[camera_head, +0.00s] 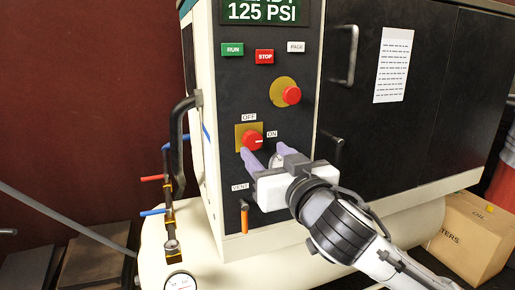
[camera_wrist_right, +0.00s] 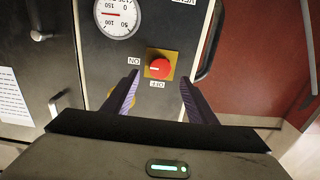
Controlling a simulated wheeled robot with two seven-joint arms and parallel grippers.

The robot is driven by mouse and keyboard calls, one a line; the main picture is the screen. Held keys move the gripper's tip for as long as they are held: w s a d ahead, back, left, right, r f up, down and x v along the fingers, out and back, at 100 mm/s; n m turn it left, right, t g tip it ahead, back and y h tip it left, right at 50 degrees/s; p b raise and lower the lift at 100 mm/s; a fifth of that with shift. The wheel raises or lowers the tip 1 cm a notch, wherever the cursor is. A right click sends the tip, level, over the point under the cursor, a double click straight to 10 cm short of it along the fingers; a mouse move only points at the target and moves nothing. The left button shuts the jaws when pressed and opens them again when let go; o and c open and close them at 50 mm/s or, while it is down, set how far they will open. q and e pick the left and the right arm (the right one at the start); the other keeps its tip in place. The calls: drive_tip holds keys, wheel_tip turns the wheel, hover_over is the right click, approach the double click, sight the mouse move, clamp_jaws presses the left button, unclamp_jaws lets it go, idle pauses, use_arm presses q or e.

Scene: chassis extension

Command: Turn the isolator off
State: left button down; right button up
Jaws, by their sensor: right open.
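The isolator is a red rotary knob (camera_head: 252,140) on a yellow plate, with OFF above it and ON to its right. Its pale mark points toward ON. The knob also shows in the right wrist view (camera_wrist_right: 158,66), where the panel appears upside down. My right gripper (camera_head: 262,160) is open with purple fingers, just below and in front of the knob. In the wrist view its fingertips (camera_wrist_right: 157,81) are spread to either side of the knob, with visible gaps and nothing between them gripped. My left gripper is out of view.
Above are a second red knob (camera_head: 291,95) on a yellow disc, a STOP button (camera_head: 264,57) and a RUN button (camera_head: 232,50). An orange vent lever (camera_head: 245,219) hangs below. A dark handle (camera_head: 181,140) and pipes with valves (camera_head: 168,200) stand at the left.

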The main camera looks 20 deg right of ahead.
sight(254, 141)
drive_tip(key=w, duration=0.5)
drive_tip(key=shift+w+a, duration=0.1)
drive_tip(key=shift+w, duration=0.15)
